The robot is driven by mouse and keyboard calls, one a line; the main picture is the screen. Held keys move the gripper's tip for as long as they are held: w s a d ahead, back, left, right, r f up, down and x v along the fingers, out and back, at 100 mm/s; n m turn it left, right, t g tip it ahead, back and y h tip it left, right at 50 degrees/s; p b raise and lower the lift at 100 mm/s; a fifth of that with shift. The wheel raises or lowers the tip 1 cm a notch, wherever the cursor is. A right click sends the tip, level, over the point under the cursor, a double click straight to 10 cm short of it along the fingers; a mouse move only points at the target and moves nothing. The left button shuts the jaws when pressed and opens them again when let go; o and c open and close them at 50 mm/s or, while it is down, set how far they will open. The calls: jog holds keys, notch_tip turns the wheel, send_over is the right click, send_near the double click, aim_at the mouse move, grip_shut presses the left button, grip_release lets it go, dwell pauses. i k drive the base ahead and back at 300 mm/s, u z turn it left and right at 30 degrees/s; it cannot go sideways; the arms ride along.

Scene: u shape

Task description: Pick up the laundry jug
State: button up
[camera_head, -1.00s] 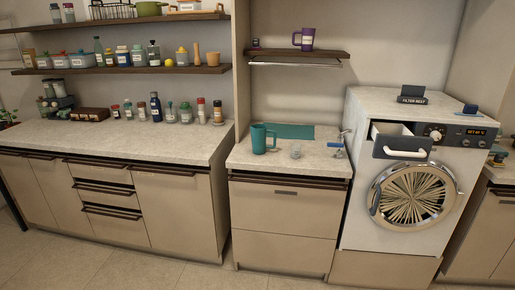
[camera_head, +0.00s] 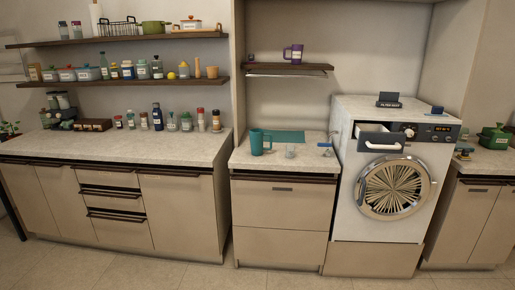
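A teal jug-shaped vessel with a side handle (camera_head: 257,142) stands upright on the counter left of the washing machine. It looks like the laundry jug, though no label on it can be read. A purple mug-like vessel with a handle (camera_head: 293,54) stands on the small wall shelf above. My gripper is not in view.
The washing machine (camera_head: 384,228) has its detergent drawer (camera_head: 383,142) pulled out. A small clear cup (camera_head: 290,151) and a tap-like fitting (camera_head: 326,146) are right of the jug. Bottles crowd the left shelves and counter back. The floor (camera_head: 150,272) in front is clear.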

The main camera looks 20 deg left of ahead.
aim_at(256, 134)
jog(key=u, duration=0.45)
jog(key=i, duration=0.75)
jog(key=u, duration=1.05)
jog(key=i, duration=2.85)
jog(key=z, duration=0.45)
